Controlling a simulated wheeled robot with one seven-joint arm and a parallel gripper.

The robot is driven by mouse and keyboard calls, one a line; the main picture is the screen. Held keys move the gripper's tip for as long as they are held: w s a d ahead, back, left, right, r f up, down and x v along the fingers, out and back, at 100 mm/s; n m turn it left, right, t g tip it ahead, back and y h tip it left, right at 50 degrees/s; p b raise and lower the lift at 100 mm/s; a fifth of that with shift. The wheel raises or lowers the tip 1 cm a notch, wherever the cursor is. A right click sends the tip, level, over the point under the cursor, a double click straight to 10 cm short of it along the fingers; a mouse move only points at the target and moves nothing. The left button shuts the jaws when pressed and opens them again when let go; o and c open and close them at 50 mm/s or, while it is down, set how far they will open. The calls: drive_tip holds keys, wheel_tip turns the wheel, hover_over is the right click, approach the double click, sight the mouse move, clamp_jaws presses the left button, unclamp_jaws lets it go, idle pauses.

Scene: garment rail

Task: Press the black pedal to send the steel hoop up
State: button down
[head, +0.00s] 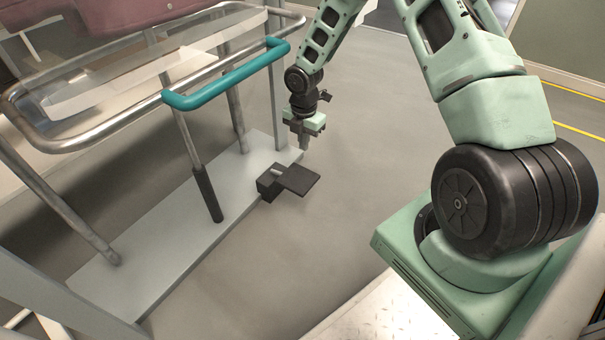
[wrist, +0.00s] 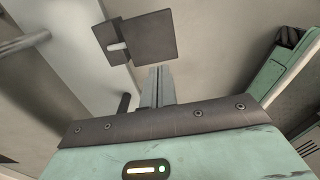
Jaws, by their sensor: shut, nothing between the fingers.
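The black pedal (head: 298,179) is a flat plate on a small black block at the right edge of the pale base plate. It also shows at the top of the wrist view (wrist: 148,35). The steel hoop (head: 60,146) is a rounded tubular rail at the upper left, held on posts. My gripper (head: 304,143) points down, shut and empty, above and slightly behind the pedal in the head view. In the wrist view its fingers (wrist: 158,75) are together, with the pedal just beyond their tips. A gap seems to remain between tips and pedal.
A teal handle bar (head: 225,75) juts from the frame above the base plate (head: 165,240). A grey post with a black sleeve (head: 207,193) stands left of the pedal. The floor (head: 370,150) right of the pedal is clear.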

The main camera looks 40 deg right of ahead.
sight(304, 181)
drive_tip(key=shift+f, duration=0.1)
wheel_tip(304, 181, down, 14)
drive_tip(key=b, duration=1)
drive_tip(key=shift+s, duration=0.1)
